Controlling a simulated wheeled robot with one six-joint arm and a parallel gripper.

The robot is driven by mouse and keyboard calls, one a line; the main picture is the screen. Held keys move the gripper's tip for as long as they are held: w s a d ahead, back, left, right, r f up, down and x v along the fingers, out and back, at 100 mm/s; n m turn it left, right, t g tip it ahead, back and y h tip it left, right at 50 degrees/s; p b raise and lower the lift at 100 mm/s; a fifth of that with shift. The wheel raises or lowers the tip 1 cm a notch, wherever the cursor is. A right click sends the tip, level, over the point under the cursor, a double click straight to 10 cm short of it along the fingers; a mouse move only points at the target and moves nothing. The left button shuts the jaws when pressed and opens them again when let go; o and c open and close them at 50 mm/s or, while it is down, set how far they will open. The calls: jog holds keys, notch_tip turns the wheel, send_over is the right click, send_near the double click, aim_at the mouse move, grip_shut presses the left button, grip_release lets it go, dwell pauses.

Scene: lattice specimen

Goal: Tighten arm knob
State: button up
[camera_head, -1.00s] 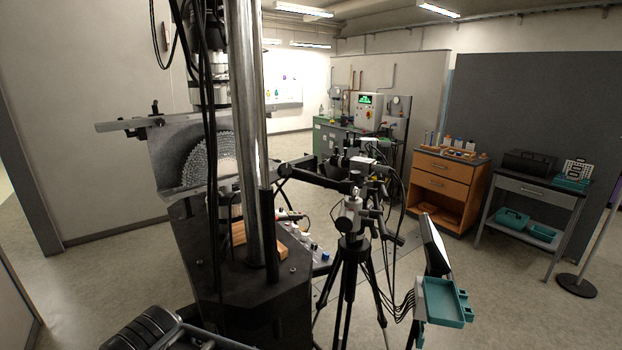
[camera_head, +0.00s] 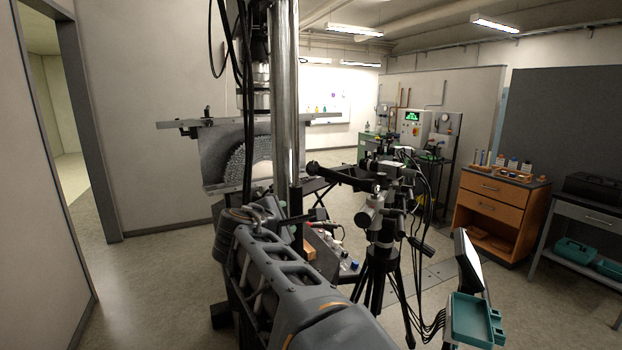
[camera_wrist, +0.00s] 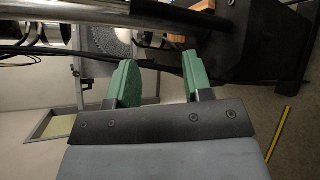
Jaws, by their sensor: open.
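A tripod (camera_head: 377,268) with a grey and white head (camera_head: 372,215) stands right of the test frame. A dark horizontal arm (camera_head: 345,177) reaches left from it and has a round black end piece (camera_head: 313,169). I cannot tell for certain which part is the arm knob. My gripper (camera_wrist: 158,85) is open and empty, its two green fingers apart in the wrist view. In the head view my arm covers the lower middle, left of the tripod, and I cannot make out the fingers. No knob shows clearly between the fingers.
The test frame's steel column (camera_head: 285,100) and the lattice specimen (camera_head: 240,160) stand left of the tripod. Cables (camera_head: 420,300) hang on the tripod's right, beside a teal tray (camera_head: 472,322). A wooden drawer cabinet (camera_head: 500,210) stands behind. Floor at left is clear.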

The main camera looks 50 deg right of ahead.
aim_at(311, 168)
jog(key=w+d+r+n+h, duration=0.2)
jog(key=d+r+n+h, duration=0.2)
jog(key=d+r, duration=0.15)
jog(key=shift+t, duration=0.3)
jog(key=x, duration=0.3)
jog(key=p+x, duration=0.1)
jog(key=x, duration=0.3)
jog(key=p+x, duration=0.1)
jog(key=x, duration=0.3)
jog(key=shift+r, duration=0.35)
jog(key=shift+w+d+p, duration=0.3)
jog(key=shift+d+p, duration=0.1)
jog(key=shift+d, duration=0.2)
jog(key=shift+c, duration=0.3)
jog(key=c, duration=0.6)
